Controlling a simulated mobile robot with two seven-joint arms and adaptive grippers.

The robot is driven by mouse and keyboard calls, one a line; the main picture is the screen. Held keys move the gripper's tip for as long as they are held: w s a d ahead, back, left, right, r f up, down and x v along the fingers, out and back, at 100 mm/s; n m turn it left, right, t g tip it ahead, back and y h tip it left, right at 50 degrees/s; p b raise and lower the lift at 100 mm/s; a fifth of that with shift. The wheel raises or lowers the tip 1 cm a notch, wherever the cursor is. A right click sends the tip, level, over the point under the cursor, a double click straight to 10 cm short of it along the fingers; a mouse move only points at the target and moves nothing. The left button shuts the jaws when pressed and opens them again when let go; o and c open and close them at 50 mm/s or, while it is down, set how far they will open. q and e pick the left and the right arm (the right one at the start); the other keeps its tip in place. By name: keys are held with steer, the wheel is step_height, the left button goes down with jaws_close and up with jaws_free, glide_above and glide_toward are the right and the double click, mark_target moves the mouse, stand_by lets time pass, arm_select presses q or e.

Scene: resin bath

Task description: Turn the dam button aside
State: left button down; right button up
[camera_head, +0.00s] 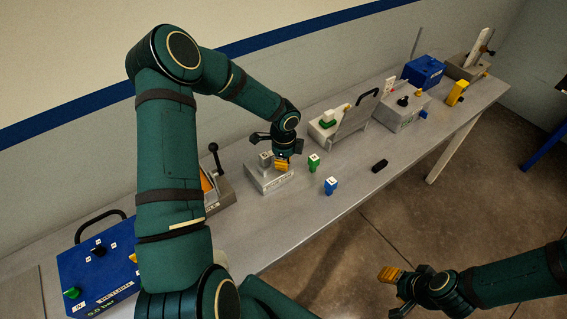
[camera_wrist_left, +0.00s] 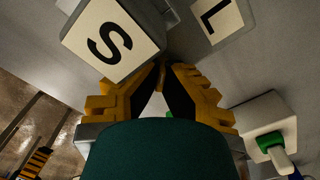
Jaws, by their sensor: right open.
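My left gripper (camera_head: 283,163) is over a grey block fixture (camera_head: 270,181) on the bench, its yellow fingers low beside a grey upright piece (camera_head: 265,159). In the left wrist view the two fingertips (camera_wrist_left: 163,66) come together, and nothing is clearly visible between them. A block with a white "S" label (camera_wrist_left: 109,38) is close at the left finger, and an "L" label (camera_wrist_left: 217,17) lies beyond. I cannot tell which part is the dam button; it may be hidden by the fingers. My right gripper (camera_head: 403,289) is open and empty, off the bench.
A green block (camera_head: 314,163) and a blue block (camera_head: 331,186) stand right of the fixture. A dark object (camera_head: 379,166) lies near the front edge. A blue box (camera_head: 97,270) is at left; a clear-lidded station (camera_head: 352,124) and a blue case (camera_head: 424,71) are farther right.

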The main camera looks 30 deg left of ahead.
arm_select(q)
steer(key=n+b, duration=0.2)
steer(key=f+n+b, duration=0.1)
steer(key=n, duration=0.2)
steer(key=shift+s+d+b, duration=0.1)
steer(key=shift+d+b, duration=0.05)
steer(key=shift+b, duration=0.2)
steer(key=n+b, duration=0.1)
steer(key=n, duration=0.2)
steer(key=shift+r+b, duration=0.1)
steer(key=shift+b, duration=0.2)
steer(key=shift+n+b, duration=0.4)
steer(key=shift+n, duration=0.4)
steer(key=shift+r, duration=0.1)
